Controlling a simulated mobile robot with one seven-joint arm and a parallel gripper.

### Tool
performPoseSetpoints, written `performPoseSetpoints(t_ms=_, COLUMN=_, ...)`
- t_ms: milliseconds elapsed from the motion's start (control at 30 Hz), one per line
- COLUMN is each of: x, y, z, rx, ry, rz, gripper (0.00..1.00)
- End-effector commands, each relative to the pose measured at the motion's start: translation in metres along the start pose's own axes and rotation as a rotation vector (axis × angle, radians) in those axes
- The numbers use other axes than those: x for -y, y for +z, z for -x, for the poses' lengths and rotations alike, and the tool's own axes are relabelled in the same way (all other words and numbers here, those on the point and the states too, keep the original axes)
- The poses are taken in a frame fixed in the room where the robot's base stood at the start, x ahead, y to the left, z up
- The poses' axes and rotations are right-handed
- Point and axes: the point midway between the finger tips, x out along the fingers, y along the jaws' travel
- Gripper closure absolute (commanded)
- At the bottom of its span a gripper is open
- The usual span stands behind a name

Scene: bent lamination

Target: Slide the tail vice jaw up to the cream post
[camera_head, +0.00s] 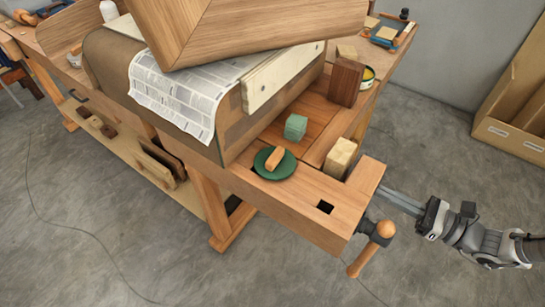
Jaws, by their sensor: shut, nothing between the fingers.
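The tail vice jaw (300,205) is the wooden block at the bench's near right end, with a dark square hole in its top. Its screw and wooden handle (372,250) hang off the right end. A pale cream block (340,157), which looks like the cream post, stands upright at the far side by the jaw; whether they touch is unclear. My gripper (384,190) comes in from the right, fingers shut and empty. Its tips are at or very near the jaw's right end; contact cannot be told.
A green dish (275,163) with a small wooden piece sits on the jaw's left part. A large bent form with newspaper (185,98) fills the left.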

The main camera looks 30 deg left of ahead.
Motion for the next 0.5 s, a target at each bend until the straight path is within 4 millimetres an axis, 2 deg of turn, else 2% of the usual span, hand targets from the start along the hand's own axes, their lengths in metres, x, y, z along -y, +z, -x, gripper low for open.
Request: performPoseSetpoints(t_ms=500, x=-0.001, y=0.002, z=-0.016, rx=0.005, ry=0.005, rz=0.0, gripper=1.0)
